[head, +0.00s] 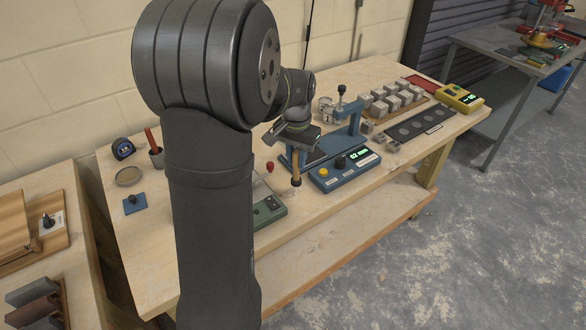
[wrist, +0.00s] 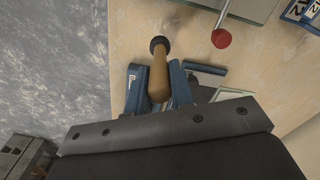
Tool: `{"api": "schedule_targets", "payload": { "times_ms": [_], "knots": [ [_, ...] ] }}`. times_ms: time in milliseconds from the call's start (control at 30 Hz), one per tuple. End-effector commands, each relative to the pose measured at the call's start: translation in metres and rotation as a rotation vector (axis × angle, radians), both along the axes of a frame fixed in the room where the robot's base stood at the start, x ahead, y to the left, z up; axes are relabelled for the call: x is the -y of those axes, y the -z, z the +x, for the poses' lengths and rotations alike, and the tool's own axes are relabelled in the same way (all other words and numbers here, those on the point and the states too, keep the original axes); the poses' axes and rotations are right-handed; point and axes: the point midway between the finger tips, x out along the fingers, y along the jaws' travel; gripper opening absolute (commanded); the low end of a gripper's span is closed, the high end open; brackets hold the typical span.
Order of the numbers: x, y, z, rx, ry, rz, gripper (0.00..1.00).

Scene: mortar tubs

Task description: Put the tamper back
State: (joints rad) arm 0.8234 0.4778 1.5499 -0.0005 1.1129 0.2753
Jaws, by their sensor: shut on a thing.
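The tamper (head: 296,166) is a short brown rod with a dark end. It hangs about upright below my gripper (head: 297,147) in the head view, over the workbench between the green device and the blue control box. In the wrist view the tamper (wrist: 158,72) lies between the two blue fingers of my gripper (wrist: 157,88), which are shut on it. Its dark end points away from the wrist camera. I cannot tell how far it is above the bench. My arm hides part of the bench.
A green device (head: 268,211) and a blue control box (head: 345,171) flank the tamper. A blue frame (head: 345,140) stands behind. Several grey cubes (head: 391,96) sit right.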

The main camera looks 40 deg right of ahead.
Motion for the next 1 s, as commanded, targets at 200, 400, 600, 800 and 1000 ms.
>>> {"api": "schedule_targets", "payload": {
  "times_ms": [200, 400, 600, 800, 1000],
  "knots": [
    [-0.003, 0.011, 0.012, 0.0, 0.0, -0.001, 0.0],
    [-0.004, 0.038, 0.011, -0.002, 0.001, 0.002, 0.0],
    [-0.003, 0.046, 0.012, 0.002, 0.001, -0.001, 0.0],
    [-0.003, 0.048, 0.012, 0.001, 0.001, 0.0, 0.0],
    [-0.003, 0.05, 0.011, 0.001, 0.001, 0.0, 0.43]
  ]
}}
